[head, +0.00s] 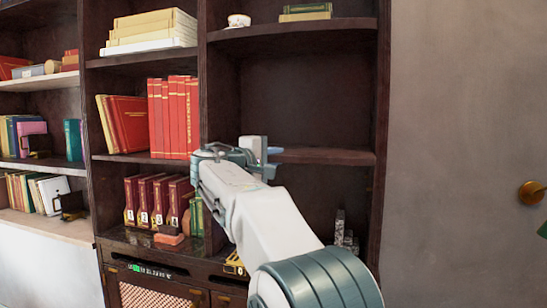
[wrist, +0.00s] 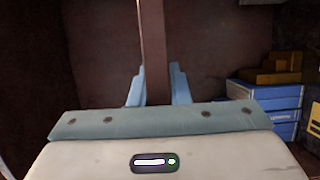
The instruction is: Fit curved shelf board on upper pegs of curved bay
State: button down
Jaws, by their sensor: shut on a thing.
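The dark brown curved shelf board (head: 325,156) lies about level across the right-hand bay (head: 300,95) in the head view, at mid-height. My gripper (head: 270,158) is at the board's front edge, toward its left end. In the wrist view, the blue fingers of my gripper (wrist: 156,88) are shut on the board (wrist: 153,50), which shows edge-on as a narrow upright strip between them. The pegs do not show in either view, so I cannot tell whether the board touches them.
A higher shelf (head: 295,28) carries a small cup (head: 239,20) and green books (head: 305,12). My arm hides part of the lower right bay. The wrist view shows blue books (wrist: 278,98) at right.

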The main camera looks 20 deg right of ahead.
jog(key=shift+w+d+r+p, duration=0.1)
jog(key=shift+w+d+p, duration=0.4)
jog(key=shift+w+d, duration=0.45)
jog(key=shift+w+d+p, duration=0.55)
jog(key=shift+w+d, duration=0.05)
jog(key=shift+w, duration=0.6)
jog(key=shift+w+d+r+p, duration=0.1)
jog(key=shift+w+d+p, duration=0.4)
jog(key=shift+w+d, duration=0.45)
dwell(0.6)
jog(key=c, duration=1.3)
grip_release()
jog(key=shift+w+a, duration=0.1)
jog(key=shift+a, duration=0.05)
jog(key=shift+a+f, duration=0.2)
jog(key=shift+f, duration=0.15)
jog(key=b+v, duration=0.2)
jog(key=v, duration=0.4)
jog(key=b+v, duration=0.3)
jog(key=v, duration=0.4)
jog(key=shift+s+a+r+b, duration=0.15)
jog(key=shift+s+r+b, duration=0.1)
jog(key=shift+s+b, duration=0.05)
